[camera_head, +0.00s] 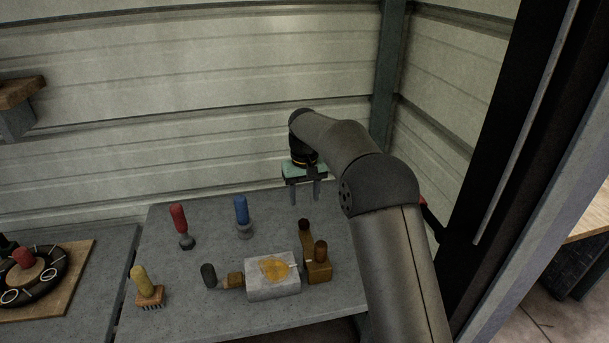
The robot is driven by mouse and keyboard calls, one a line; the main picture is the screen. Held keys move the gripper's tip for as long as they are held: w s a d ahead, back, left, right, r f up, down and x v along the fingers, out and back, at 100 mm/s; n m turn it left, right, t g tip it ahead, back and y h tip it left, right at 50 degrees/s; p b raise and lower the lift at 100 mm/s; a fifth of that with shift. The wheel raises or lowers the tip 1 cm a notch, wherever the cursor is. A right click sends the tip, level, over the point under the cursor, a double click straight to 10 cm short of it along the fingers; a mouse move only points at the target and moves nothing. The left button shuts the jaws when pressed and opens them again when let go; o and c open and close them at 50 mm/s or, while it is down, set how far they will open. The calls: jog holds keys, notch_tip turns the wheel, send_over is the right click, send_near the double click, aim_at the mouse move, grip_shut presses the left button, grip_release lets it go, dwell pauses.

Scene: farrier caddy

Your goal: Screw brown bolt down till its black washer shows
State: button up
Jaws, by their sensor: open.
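A brown knob (320,248), which looks like the brown bolt's head, stands upright on a brown block at the right end of a grey block (272,285) on the grey table. I cannot tell for sure which one is the bolt. I cannot make out a black washer at either. My gripper (304,196) points down above the back of the table, behind both knobs. Its two fingers are apart with nothing between them.
A red-handled tool (178,219) and a blue-handled tool (241,211) stand at the back left. A yellow-handled brush (143,280) is front left. A dark cylinder (208,275) is left of the grey block. A wooden board (75,277) with a black ring lies far left.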

notch_tip(320, 180, up, 8)
jog(key=shift+f, duration=0.15)
dwell(0.6)
jog(key=s+d+r+m, duration=0.1)
jog(key=s+d, duration=0.5)
jog(key=s, duration=0.2)
jog(key=s+d+r+m, duration=0.1)
jog(key=s+d+r, duration=0.1)
jog(key=s+d, duration=0.55)
jog(key=s+d+f, duration=0.1)
jog(key=s+f, duration=0.2)
jog(key=s, duration=0.5)
jog(key=s+d+f+m, duration=0.1)
jog(key=s+d+f, duration=0.1)
jog(key=s, duration=0.6)
jog(key=s+d+f, duration=0.2)
jog(key=s+f, duration=0.2)
jog(key=s, duration=0.4)
jog(key=shift+s+m+t, duration=0.3)
jog(key=shift+s+m, duration=0.1)
